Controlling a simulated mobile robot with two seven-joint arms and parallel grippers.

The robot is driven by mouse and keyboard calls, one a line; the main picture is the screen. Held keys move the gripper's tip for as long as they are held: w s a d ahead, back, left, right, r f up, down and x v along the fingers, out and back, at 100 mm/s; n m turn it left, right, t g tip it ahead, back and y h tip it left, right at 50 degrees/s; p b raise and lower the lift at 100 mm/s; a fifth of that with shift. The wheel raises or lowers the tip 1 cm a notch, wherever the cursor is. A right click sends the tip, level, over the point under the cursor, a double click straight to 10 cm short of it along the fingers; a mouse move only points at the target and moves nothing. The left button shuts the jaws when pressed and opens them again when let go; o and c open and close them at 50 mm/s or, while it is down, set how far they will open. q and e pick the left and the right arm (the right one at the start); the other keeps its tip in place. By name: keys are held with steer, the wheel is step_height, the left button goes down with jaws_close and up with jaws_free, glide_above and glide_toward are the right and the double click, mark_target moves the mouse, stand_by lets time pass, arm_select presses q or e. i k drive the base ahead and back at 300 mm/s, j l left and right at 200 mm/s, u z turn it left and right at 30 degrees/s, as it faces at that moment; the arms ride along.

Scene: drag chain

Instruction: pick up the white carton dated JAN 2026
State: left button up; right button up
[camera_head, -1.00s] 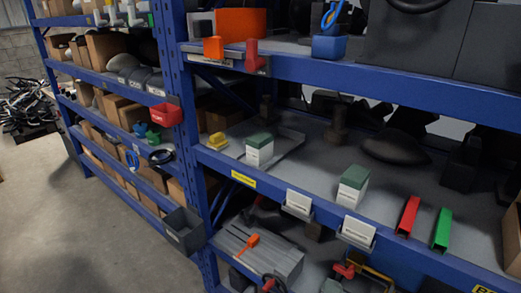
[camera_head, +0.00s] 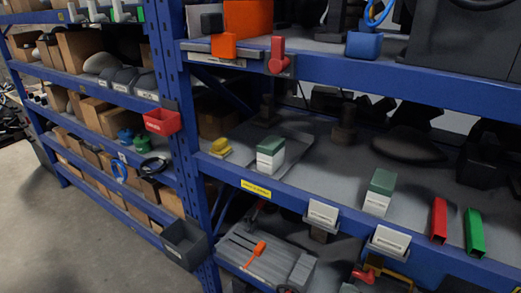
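Two white cartons with green tops stand upright on the middle shelf of the blue rack. The left carton (camera_head: 271,155) stands at the front edge of a flat grey tray (camera_head: 297,143). The right carton (camera_head: 379,193) stands near the shelf's front edge, left of a red channel piece. Print on both cartons is too small to read, so I cannot tell which is dated JAN 2026. Neither of my grippers is in view.
A yellow object (camera_head: 220,148) sits left of the left carton. Red (camera_head: 439,220) and green (camera_head: 474,233) channel pieces lie right of the right carton. White-labelled holders (camera_head: 322,215) hang on the shelf's front beam (camera_head: 285,203). A blue upright (camera_head: 182,110) and floor (camera_head: 85,240) are left.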

mark_target(271, 151)
steer(key=i+j, duration=0.15)
steer(key=j, duration=0.25)
steer(key=i+j+z, duration=0.15)
steer(key=j, duration=0.7)
steer(key=i+j+z, duration=0.1)
steer(key=j, duration=0.35)
steer(key=i+j+z, duration=0.1)
steer(key=j, duration=0.35)
steer(key=i, duration=0.05)
